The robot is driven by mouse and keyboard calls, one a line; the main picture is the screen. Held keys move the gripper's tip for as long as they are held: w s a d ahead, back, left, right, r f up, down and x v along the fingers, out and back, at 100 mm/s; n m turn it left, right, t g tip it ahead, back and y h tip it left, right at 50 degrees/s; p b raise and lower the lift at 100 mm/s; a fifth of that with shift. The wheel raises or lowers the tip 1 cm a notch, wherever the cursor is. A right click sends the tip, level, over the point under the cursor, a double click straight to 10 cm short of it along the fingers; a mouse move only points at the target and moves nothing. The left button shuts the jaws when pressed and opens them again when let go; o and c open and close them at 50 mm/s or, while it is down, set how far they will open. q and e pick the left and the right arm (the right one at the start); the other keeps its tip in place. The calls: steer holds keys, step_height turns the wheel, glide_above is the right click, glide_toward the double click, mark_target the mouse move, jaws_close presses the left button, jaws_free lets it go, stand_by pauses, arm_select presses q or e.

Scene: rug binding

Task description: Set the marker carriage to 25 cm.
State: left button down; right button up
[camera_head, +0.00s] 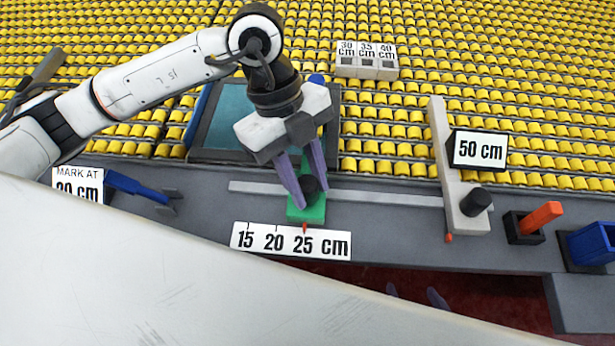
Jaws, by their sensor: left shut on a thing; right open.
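The green marker carriage (307,214) sits on the grey rail (390,197), its red pointer (305,229) at about the 25 mark of the white scale (291,242) reading 15, 20, 25 cm. My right gripper (415,296) shows only as two parted purple fingertips below the bench edge, open and empty.
A light grey arm with a black knob (475,202) and a 50 cm sign (479,150) stands right of the carriage. Further right are an orange-handled tool (541,217) and a blue bin (592,243). A blue tool (138,187) lies left.

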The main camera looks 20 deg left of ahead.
arm_select(q)
steer(key=shift+d, duration=0.2)
steer(key=c, duration=1.4)
jaws_free()
steer(key=shift+w+d, duration=0.1)
steer(key=shift+o, duration=0.2)
steer(key=v, duration=1)
steer(key=shift+a+r, duration=0.15)
steer(key=shift+a, duration=0.05)
